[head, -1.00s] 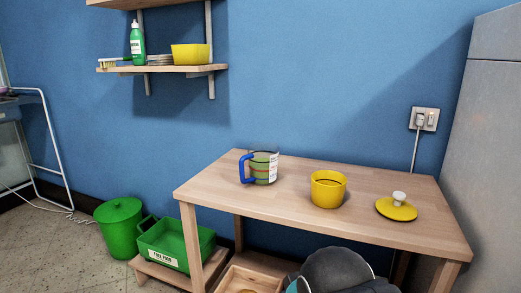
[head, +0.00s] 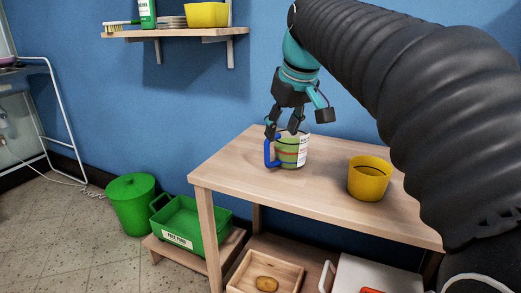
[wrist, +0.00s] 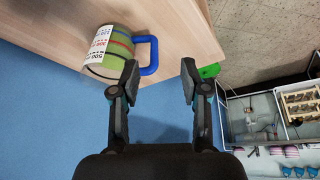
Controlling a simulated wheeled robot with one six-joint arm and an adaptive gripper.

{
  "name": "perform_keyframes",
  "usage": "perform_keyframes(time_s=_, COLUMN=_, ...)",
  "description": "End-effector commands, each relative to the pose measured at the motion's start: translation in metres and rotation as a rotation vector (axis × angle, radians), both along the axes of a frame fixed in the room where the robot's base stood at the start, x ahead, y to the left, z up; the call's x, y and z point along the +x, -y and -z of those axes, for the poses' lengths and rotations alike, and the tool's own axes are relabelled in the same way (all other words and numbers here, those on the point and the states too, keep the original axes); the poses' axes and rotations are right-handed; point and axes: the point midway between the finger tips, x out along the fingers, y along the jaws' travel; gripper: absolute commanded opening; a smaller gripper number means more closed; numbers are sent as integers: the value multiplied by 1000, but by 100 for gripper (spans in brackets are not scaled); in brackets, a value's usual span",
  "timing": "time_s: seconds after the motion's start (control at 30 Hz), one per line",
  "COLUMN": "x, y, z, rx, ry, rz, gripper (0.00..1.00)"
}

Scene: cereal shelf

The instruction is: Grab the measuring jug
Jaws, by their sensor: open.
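The measuring jug (head: 292,150) stands on the wooden table (head: 235,160). It is clear and greenish, with coloured bands, a white printed label and a blue handle on its left side. The jug also shows in the wrist view (wrist: 108,52), with its handle toward the right. My gripper (head: 283,132) is open at the top of the jug, on the handle side. In the wrist view my open gripper (wrist: 159,68) has the handle's outer part showing between its fingertips, close to the left one. I cannot tell whether a finger touches it.
A yellow pot (head: 369,178) stands right of the jug on the table. A wall shelf (head: 175,33) hangs at upper left with a yellow container (head: 207,15) on it. A green bin (head: 132,204) and green crate (head: 186,228) stand left of the table.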

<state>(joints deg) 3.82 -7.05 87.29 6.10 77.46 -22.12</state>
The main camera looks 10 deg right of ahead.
Motion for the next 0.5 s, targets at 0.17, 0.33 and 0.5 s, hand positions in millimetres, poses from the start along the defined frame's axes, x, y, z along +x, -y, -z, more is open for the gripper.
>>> perform_keyframes(time_s=0.17, x=25, y=1, z=-13, rx=-5, ry=-6, rz=-44, gripper=46)
perform_keyframes(time_s=0.33, x=34, y=0, z=-4, rx=-7, ry=-10, rz=-57, gripper=46)
perform_keyframes(time_s=0.5, x=45, y=-3, z=25, rx=-7, ry=-10, rz=-57, gripper=46)
